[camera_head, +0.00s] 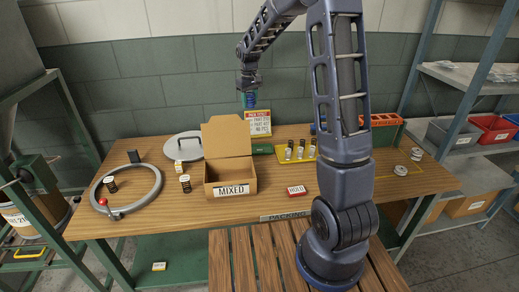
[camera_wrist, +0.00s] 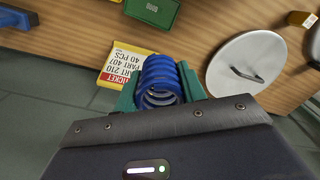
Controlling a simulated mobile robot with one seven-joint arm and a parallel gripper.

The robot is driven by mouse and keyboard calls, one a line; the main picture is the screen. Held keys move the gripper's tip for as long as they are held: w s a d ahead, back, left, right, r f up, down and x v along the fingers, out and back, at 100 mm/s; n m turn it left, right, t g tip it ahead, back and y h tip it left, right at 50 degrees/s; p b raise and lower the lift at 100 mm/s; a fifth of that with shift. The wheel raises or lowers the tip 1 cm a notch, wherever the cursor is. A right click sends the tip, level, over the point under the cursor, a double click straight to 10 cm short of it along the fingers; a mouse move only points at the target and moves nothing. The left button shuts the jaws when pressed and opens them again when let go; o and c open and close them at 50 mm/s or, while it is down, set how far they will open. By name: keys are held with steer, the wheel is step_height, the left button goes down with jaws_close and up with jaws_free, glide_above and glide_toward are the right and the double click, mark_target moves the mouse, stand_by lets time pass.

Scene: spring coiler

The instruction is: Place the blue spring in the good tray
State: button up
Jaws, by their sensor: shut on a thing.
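My gripper (camera_head: 249,90) is raised above the back of the bench, in front of the wall. It is shut on the blue spring (camera_head: 250,101). In the wrist view, the spring (camera_wrist: 160,80) sits between the green fingers of the gripper (camera_wrist: 158,92), its coils facing the camera. I see no tray with a readable "good" label. A yellow tray (camera_head: 284,158) holding several small dark and silvery pieces stands right of the cardboard box, partly behind my arm. A small green box (camera_head: 262,149) stands beside it and shows in the wrist view (camera_wrist: 152,10).
An open cardboard box (camera_head: 231,187) marked MIXED stands mid-bench, with a red HOLD sign (camera_head: 296,190) to its right. A yellow ticket board (camera_head: 258,122) stands behind. A round grey lid (camera_head: 183,146) and a grey ring (camera_head: 152,193) lie left. An orange rack (camera_head: 385,120) is at right.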

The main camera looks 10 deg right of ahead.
mark_target(260, 150)
steer(key=s+d+m, duration=0.4)
steer(key=s+m, duration=0.1)
steer(key=m, duration=0.1)
steer(key=f, duration=2)
steer(key=shift+a+f, duration=0.1)
steer(key=shift+a, duration=0.1)
steer(key=shift+f, duration=0.15)
steer(key=o, duration=1.1)
